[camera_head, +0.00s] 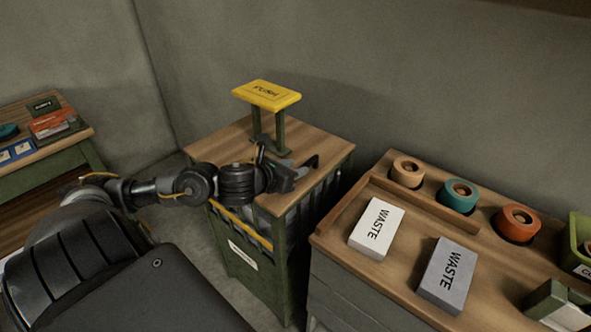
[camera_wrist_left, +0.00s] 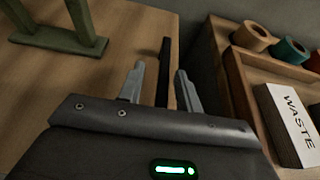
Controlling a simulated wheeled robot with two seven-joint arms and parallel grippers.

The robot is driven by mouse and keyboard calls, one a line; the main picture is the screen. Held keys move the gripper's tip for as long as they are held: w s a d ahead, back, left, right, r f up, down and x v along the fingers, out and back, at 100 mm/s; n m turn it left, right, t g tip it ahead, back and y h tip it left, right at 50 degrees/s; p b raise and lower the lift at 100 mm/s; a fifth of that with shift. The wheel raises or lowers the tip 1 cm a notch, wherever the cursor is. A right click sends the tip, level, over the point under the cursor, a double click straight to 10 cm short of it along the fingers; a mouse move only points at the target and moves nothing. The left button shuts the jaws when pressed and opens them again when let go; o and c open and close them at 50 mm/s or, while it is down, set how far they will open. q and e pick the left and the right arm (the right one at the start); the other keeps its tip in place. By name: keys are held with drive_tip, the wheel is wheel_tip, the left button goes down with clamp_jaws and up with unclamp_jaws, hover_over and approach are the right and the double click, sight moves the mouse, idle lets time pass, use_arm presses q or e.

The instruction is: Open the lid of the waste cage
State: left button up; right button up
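The waste cage (camera_head: 252,270) is a green barred box with a label on its front. Its wooden lid (camera_head: 318,143) lies flat on top; the lid also shows in the wrist view (camera_wrist_left: 125,45). A yellow plate marked PUSH (camera_head: 266,95) stands on green legs on the lid. A black handle bar (camera_wrist_left: 164,68) rises near the lid's right edge. My left gripper (camera_head: 300,172) is low over the lid's front right part. In the wrist view its two fingers (camera_wrist_left: 159,88) are apart, with the bar between them; contact is not clear. My right gripper is out of view.
A wooden-topped counter (camera_head: 335,225) stands close on the right. It holds a white WASTE block (camera_head: 377,228), a grey WASTE block (camera_head: 447,275), several tape rolls (camera_head: 458,196) and a green bin (camera_head: 580,245). A table (camera_head: 75,150) with boxes stands at the far left. Walls close off the back.

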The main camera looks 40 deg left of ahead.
use_arm(q)
drive_tip(key=shift+w+f, duration=0.4)
drive_tip(key=shift+f, duration=0.05)
drive_tip(key=shift+d, duration=0.1)
clamp_jaws()
